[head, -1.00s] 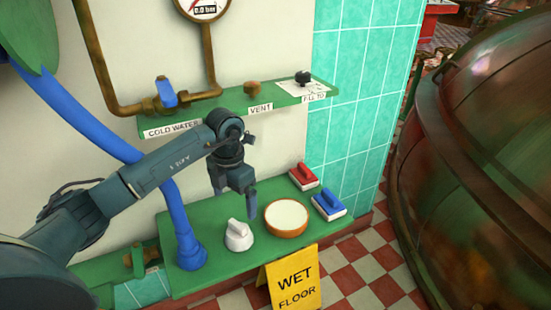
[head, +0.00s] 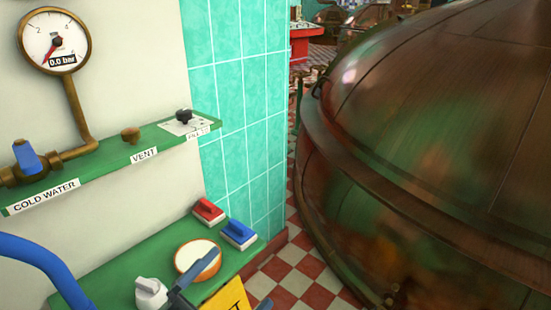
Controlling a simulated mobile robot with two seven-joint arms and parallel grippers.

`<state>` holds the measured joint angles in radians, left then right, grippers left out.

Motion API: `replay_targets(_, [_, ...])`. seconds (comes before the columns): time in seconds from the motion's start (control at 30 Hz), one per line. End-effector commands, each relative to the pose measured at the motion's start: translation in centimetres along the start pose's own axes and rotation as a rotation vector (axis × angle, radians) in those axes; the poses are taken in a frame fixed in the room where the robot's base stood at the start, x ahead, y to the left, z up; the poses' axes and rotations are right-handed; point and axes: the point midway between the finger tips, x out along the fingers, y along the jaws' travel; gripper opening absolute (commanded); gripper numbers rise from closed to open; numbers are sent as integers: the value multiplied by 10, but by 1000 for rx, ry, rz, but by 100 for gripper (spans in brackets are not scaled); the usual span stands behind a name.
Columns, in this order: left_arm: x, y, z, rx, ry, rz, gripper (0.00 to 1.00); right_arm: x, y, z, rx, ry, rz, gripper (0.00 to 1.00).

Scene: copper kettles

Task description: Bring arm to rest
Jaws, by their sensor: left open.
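My left gripper (head: 236,281) shows only in part at the bottom edge of the head view. Its grey-blue fingers are apart, with no object seen between them. One finger overlaps the view of the white knob (head: 150,292) and the round white-topped dish (head: 197,257) on the lower green shelf. The other finger tip shows at the yellow sign's right side. Most of my left arm is out of frame. My right gripper is not in view.
A yellow sign (head: 228,297) stands in front. A blue hose (head: 45,262) is at left. A large copper kettle (head: 430,150) fills the right. Valves line the upper shelf (head: 105,162).

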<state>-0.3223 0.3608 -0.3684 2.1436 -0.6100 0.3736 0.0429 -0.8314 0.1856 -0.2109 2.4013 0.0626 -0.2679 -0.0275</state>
Motion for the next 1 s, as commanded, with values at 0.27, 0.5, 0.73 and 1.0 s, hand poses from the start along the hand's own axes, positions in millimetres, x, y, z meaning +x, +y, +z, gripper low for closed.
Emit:
replay_targets(0.27, [-73, 6, 41, -499, -503, -185, 97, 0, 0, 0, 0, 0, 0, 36])
replay_targets(0.5, [-128, 35, 46, -806, -787, -220, 97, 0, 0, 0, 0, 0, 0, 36])
replay_targets(0.73, [-125, 28, 37, -845, -865, -198, 97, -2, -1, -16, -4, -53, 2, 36])
replay_targets(1.0, [-116, 16, 28, -848, -953, -160, 97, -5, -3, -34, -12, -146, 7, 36])
